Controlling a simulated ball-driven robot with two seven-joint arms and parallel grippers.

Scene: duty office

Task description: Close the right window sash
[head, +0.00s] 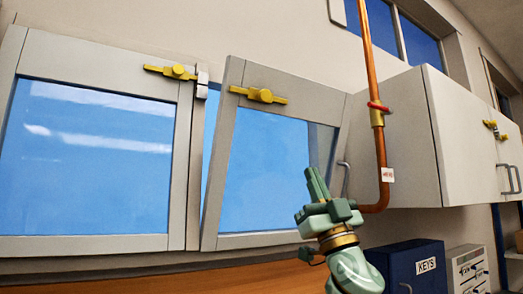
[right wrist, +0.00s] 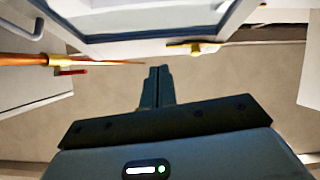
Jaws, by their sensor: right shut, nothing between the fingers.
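The right window sash (head: 224,150) has a grey frame, a blue pane and a yellow latch handle (head: 258,95) on its top rail. It stands out from the window frame at an angle, with a gap along its left side. In the right wrist view, part of the sash frame (right wrist: 150,46) and the yellow handle (right wrist: 193,47) show at the top. My right gripper (head: 316,182) is shut and empty, fingers pointing up, in front of the sash's lower right part in the head view. In the right wrist view its fingers (right wrist: 155,74) are together, apart from the sash. My left gripper is out of view.
The left sash (head: 95,243) sits flat in its frame, with its own yellow handle (head: 172,71). Right of the sash are a copper pipe (head: 381,160) with a red valve (head: 378,106) and a white wall cabinet (head: 440,150). A blue KEYS box (head: 400,262) is below.

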